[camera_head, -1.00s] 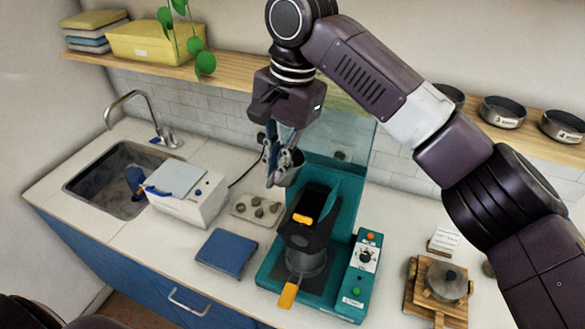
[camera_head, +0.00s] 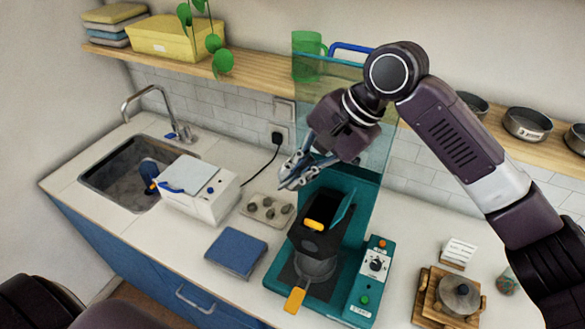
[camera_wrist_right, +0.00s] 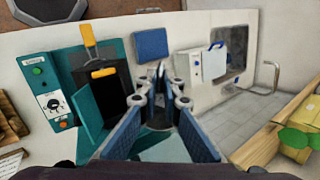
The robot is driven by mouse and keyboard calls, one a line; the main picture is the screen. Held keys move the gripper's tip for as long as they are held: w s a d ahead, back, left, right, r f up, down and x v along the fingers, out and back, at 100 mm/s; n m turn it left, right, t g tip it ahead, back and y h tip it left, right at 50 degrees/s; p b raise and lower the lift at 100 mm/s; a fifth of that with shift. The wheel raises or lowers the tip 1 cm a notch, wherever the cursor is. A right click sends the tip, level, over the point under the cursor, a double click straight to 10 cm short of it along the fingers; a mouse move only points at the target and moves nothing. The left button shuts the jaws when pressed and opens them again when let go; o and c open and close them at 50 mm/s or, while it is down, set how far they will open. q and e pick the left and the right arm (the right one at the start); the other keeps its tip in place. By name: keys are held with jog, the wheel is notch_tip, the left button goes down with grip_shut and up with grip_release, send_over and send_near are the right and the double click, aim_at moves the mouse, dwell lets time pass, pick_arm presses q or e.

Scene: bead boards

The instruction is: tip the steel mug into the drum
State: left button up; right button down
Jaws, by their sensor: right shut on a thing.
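My right gripper (camera_head: 297,172) is shut and hangs above the back left of the teal machine, its fingers slanting down to the left. The steel mug is mostly hidden by the fingers; only grey parts show between them, and its exact tilt is hard to tell. In the right wrist view, the gripper (camera_wrist_right: 158,92) has its blue fingers around a dark grey shape. The black drum (camera_head: 312,240), with an open dark mouth and orange handle, sits on the machine below and to the right of the gripper. It also shows in the wrist view (camera_wrist_right: 104,95). My left gripper is out of view.
A clear upright panel stands behind the teal machine (camera_head: 366,285). A tray of lumps (camera_head: 250,213), a blue pad (camera_head: 236,252) and a white box (camera_head: 205,203) lie left of it. A wooden board (camera_head: 428,305) with a pot lies right. A shelf (camera_head: 250,76) runs above.

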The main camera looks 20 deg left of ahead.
pick_arm(q)
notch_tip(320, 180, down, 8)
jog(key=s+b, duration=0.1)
jog(key=b, duration=0.7)
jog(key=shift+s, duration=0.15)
pick_arm(e)
jog(key=y, duration=0.1)
jog(key=d+y, duration=0.1)
jog(key=y, duration=0.1)
jog(key=d+y, duration=0.1)
jog(key=shift+f+g+y, duration=0.3)
jog(key=shift+f+y, duration=0.1)
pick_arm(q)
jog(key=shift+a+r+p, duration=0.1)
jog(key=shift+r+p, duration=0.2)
pick_arm(e)
jog(key=shift+a+r, duration=0.1)
jog(key=shift+a, duration=0.05)
pick_arm(q)
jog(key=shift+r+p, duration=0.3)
jog(key=shift+p, duration=0.05)
pick_arm(e)
jog(key=shift+r, duration=0.1)
